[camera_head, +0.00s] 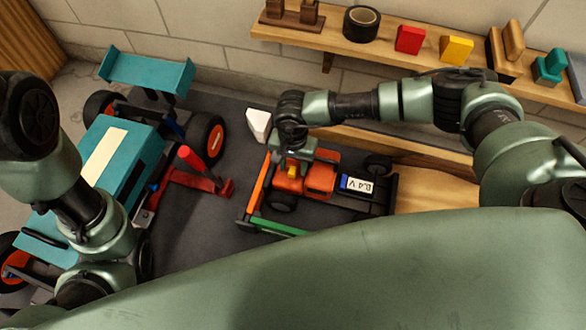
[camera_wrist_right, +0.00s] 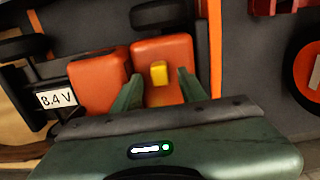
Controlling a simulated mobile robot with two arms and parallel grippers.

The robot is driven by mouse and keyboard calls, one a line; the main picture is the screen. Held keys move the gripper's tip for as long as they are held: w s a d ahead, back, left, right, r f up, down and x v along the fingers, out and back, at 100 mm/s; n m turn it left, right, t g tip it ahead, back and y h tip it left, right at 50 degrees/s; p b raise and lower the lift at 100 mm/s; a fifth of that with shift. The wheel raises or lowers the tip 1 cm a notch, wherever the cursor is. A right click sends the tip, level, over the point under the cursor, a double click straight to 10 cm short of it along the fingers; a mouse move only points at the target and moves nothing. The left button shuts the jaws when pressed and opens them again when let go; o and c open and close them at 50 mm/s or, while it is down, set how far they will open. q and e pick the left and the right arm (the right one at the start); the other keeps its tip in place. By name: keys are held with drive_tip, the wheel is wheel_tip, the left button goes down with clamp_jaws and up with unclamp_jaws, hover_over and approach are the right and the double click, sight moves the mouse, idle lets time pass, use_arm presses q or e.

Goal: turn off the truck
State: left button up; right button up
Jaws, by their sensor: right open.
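The small truck (camera_head: 320,178) has orange-red body blocks and sits on the dark mat in the middle of the head view. A battery block labelled 8.4 V (camera_head: 357,185) is on its right end; its label (camera_wrist_right: 57,98) also shows in the right wrist view. A small yellow switch (camera_wrist_right: 159,74) stands on one orange block (camera_wrist_right: 163,52). My right gripper (camera_wrist_right: 160,90) is open above this block, with one finger on each side of the switch in the picture. Whether the fingers touch anything is unclear. My left arm comes down at the left; its gripper is out of view.
A large teal racecar (camera_head: 120,165) with orange wheels stands at the left. A red tool (camera_head: 200,175) lies beside it. A white block (camera_head: 258,124) is behind the truck. A wooden shelf (camera_head: 390,45) on the wall holds tape and coloured blocks.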

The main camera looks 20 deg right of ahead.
drive_tip(key=shift+f, duration=0.4)
clamp_jaws()
idle(1.2)
